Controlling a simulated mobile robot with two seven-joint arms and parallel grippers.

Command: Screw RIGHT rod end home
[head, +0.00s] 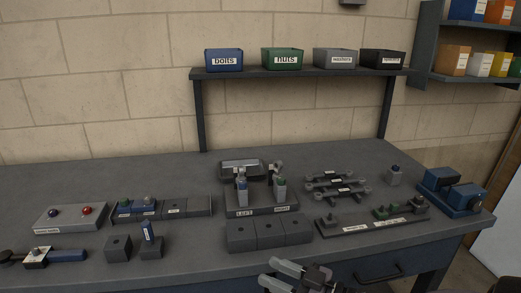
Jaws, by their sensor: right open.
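A dark fixture (262,211) with plates marked LEFT and RIGHT stands near the middle of the bench. A post with a blue part (242,187) is on its left side. A post with a green part (280,187) is on its RIGHT side. A small grey end piece (277,167) shows at the top by the right post; I cannot tell how far it is screwed in. My right gripper (281,277) is at the bottom edge of the head view, below and in front of the fixture, open and empty. My left gripper is not in view.
Dark blocks (270,234) stand in front of the fixture. Grey link arms (337,189) and a plate of parts (372,225) lie to the right, with a blue vise (452,192) beyond. A blue-handled tool (68,255) lies at left. Bins (223,60) line the shelf.

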